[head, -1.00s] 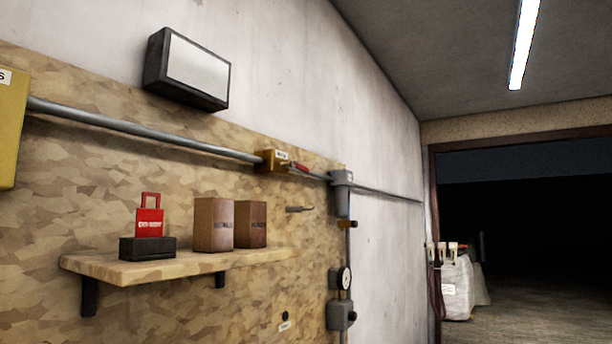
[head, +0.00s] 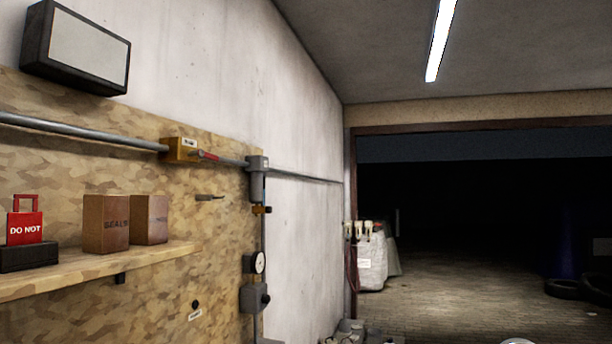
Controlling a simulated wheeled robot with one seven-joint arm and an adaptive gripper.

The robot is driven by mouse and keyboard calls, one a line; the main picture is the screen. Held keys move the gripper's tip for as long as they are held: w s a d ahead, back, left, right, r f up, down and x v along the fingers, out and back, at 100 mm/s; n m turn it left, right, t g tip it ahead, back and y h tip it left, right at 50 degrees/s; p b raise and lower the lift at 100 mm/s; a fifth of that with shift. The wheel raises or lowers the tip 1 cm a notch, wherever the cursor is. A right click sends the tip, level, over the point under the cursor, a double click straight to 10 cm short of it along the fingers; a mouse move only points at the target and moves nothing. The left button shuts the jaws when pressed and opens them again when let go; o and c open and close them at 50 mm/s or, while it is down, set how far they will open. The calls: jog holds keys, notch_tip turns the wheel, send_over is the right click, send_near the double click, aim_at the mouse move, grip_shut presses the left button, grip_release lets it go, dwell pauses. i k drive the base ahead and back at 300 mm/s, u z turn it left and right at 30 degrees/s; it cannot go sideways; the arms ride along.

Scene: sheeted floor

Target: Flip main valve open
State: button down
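A yellow valve block (head: 180,150) with a small white label sits on the grey horizontal pipe on the wall in the head view. The label is too small to read, so I cannot confirm that this is the main valve. A red-handled lever (head: 209,155) extends from the block to the right, roughly along the pipe. A smaller brass-coloured fitting (head: 262,209) is on the vertical pipe below the grey filter housing (head: 257,165). My gripper is not in view.
A wooden shelf (head: 110,267) juts from the board, carrying a red "DO NOT" tag (head: 24,229) on a dark base and two brown boxes (head: 106,224). A peg (head: 209,197), gauge (head: 258,263) and grey box (head: 254,298) also project. Open floor (head: 450,310) lies right.

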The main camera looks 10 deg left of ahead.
aim_at(200, 153)
jog(key=z, duration=0.4)
jog(key=i, duration=0.4)
jog(key=u, duration=1.95)
